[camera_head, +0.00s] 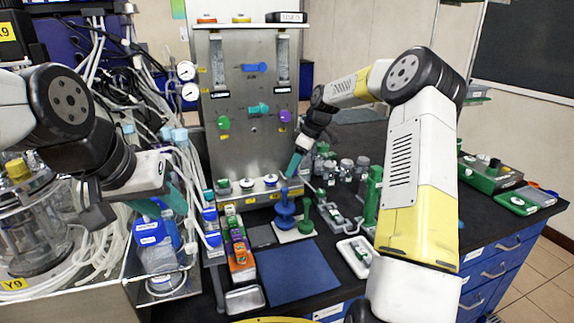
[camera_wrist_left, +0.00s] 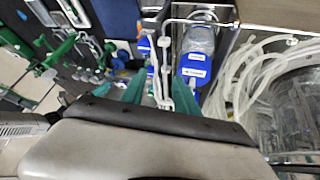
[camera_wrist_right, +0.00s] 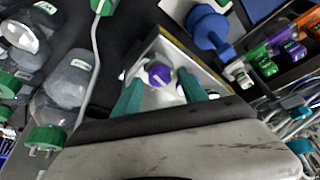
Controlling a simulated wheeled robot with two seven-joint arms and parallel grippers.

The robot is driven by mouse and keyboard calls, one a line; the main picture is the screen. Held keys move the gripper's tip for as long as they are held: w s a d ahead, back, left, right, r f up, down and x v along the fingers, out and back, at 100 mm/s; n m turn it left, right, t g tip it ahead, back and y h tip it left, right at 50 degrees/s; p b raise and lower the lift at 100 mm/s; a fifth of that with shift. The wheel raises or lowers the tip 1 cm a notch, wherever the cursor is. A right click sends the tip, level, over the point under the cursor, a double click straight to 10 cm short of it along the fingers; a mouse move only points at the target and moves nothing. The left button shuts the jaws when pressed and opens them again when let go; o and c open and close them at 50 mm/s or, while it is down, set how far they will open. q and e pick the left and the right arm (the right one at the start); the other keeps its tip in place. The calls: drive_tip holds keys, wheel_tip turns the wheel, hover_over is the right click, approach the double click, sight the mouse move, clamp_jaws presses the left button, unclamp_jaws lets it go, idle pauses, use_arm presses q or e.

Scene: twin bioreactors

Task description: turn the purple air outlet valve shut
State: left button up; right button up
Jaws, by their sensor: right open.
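A purple knob on a white round base (camera_wrist_right: 160,75) sits on a metal ledge in the right wrist view. It appears to be the right-hand valve (camera_head: 270,180) on the ledge below the steel panel in the head view. My right gripper (camera_wrist_right: 160,97) is open, with a teal fingertip on either side of the knob; I cannot tell whether they touch it. In the head view my right gripper (camera_head: 292,165) points down at the ledge. Another purple knob (camera_head: 285,116) is on the upright panel. My left gripper (camera_head: 165,198) is open over the tubing and bottles at left.
Blue and green stands (camera_head: 285,212) are just in front of the ledge. A rack of coloured tubes (camera_head: 237,240) stands beside a blue mat (camera_head: 290,273). Glass bottles (camera_wrist_right: 65,95) with green caps are close by the right gripper. White hoses (camera_wrist_left: 170,60) run near the left gripper.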

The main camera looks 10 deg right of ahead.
clamp_jaws()
drive_tip(key=m+t+h, duration=0.1)
drive_tip(key=m, duration=0.2)
drive_tip(key=shift+s+a+m, duration=0.1)
drive_tip(key=shift+s+m, duration=0.05)
drive_tip(key=shift+m, duration=0.25)
drive_tip(key=m+t+h, duration=0.1)
drive_tip(key=m, duration=0.2)
drive_tip(key=shift+a+m, duration=0.15)
drive_tip(key=shift+m, duration=0.15)
drive_tip(key=m+h, duration=0.1)
drive_tip(key=m, duration=0.2)
drive_tip(key=shift+a+m+t, duration=0.15)
drive_tip(key=shift+m+t, duration=0.15)
drive_tip(key=shift+m+h, duration=0.9)
drive_tip(key=shift+m, duration=1)
unclamp_jaws()
